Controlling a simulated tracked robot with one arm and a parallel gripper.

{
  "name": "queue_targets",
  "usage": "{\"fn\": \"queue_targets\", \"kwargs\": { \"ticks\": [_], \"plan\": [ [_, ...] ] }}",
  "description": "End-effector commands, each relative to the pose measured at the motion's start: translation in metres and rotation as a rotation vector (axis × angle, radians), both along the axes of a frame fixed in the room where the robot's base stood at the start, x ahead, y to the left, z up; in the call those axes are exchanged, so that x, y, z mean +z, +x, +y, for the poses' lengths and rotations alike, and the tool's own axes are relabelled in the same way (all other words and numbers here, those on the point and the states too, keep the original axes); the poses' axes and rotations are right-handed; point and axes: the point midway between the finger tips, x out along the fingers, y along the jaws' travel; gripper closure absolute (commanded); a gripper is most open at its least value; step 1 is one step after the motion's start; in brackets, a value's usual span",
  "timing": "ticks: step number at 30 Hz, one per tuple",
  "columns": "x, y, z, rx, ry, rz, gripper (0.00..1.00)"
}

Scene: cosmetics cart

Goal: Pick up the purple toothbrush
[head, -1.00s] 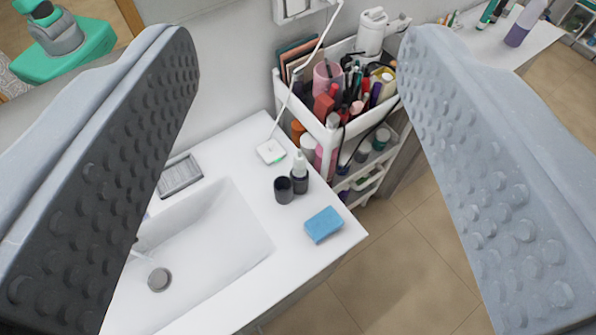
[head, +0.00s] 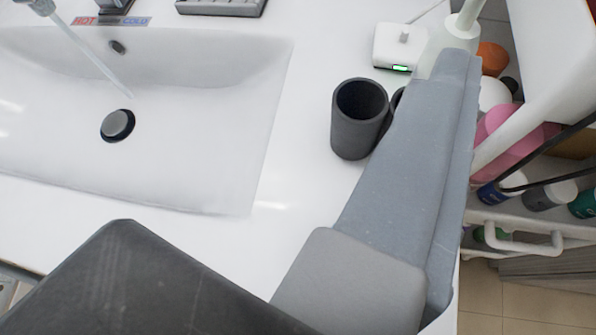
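I see no purple toothbrush in the current head view. My gripper (head: 405,190) reaches up over the right side of the white counter. One long grey finger shows from its side, and a dark part of my gripper fills the bottom left. I cannot see a gap between two fingers or anything held. A dark grey cup (head: 359,118) stands upright just left of the finger, and its inside looks empty. Another dark object shows as a sliver behind the cup, mostly hidden by my gripper.
A white sink (head: 200,130) with a running tap fills the left. A small white device (head: 404,45) with a green light sits behind the cup. A white cart (head: 550,75) with bottles and jars stands at the right, close to my finger. Tiled floor shows at the lower right.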

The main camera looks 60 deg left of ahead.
Motion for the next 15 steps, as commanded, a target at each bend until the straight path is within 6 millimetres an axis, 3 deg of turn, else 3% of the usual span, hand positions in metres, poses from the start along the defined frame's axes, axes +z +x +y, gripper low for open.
{"fn": "queue_targets", "kwargs": {
  "ticks": [1, 3, 7, 15],
  "plan": [
    [-0.021, -0.007, 0.001, 0.021, 0.028, 0.039, 0.47],
    [-0.038, -0.015, 0.007, 0.053, 0.062, 0.076, 0.47],
    [-0.053, -0.019, 0.015, 0.078, 0.089, 0.107, 0.47],
    [-0.072, 0.016, 0.034, 0.087, 0.089, 0.106, 0.47]
  ]
}}
